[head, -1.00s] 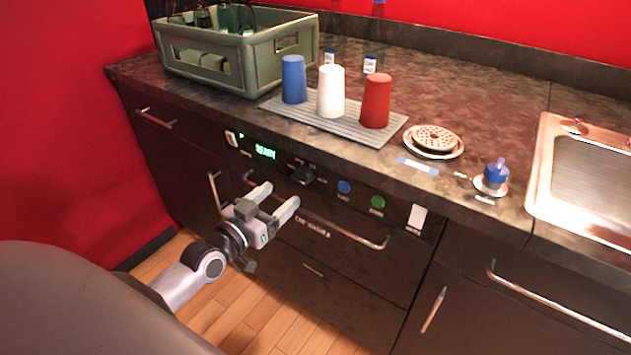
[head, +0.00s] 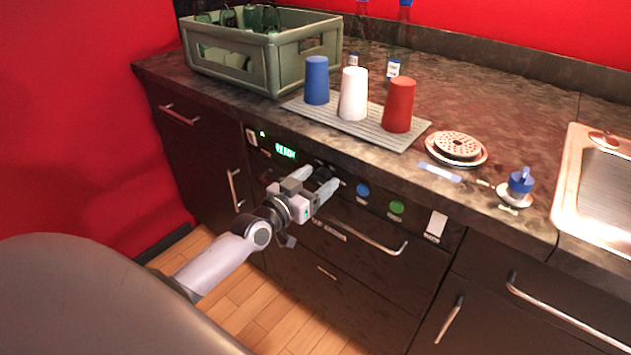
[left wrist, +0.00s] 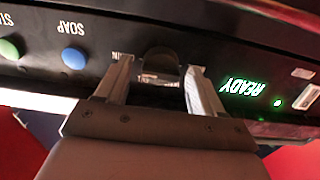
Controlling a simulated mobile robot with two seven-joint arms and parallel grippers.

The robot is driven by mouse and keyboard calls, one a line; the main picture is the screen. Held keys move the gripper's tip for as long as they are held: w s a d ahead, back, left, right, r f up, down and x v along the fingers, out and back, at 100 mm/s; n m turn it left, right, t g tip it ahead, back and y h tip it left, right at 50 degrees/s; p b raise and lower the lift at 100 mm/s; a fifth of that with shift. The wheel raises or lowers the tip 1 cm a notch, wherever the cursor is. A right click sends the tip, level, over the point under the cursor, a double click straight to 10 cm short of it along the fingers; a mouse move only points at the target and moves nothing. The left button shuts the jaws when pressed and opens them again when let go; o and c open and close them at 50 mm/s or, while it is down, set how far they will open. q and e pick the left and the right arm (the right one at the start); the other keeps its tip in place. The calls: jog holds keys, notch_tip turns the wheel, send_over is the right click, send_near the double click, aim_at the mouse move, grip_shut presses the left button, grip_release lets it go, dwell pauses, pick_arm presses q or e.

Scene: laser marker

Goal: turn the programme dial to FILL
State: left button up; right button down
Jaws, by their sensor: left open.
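The programme dial (head: 323,172) is a dark knob on the black washer panel, partly hidden by my left gripper in the head view. In the left wrist view, which is upside down, the dial (left wrist: 161,62) shows between and just beyond the fingertips. My left gripper (head: 318,178) is open and at the panel, with one finger on each side of the dial. I see no clear contact. The green display (head: 286,151) beside the dial reads READY. The dial's pointer and most of its labels are hidden or too small to read. My right gripper is not in view.
A blue button (head: 362,190), a green button (head: 397,207) and a white switch (head: 436,226) sit right of the dial. A handle bar (head: 375,243) runs below. Above, the counter holds a ribbed mat (head: 335,128) with three cups and a green crate (head: 237,68).

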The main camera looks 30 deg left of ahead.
pick_arm(q)
jog(key=c, duration=1.1)
jog(key=shift+o, duration=0.2)
jog(key=shift+n, duration=0.3)
jog(key=n, duration=0.5)
jog(key=shift+a+n, duration=0.1)
jog(key=shift+n, duration=0.2)
jog(key=n, duration=0.3)
jog(key=shift+f+n, duration=0.1)
jog(key=shift+n, duration=1.1)
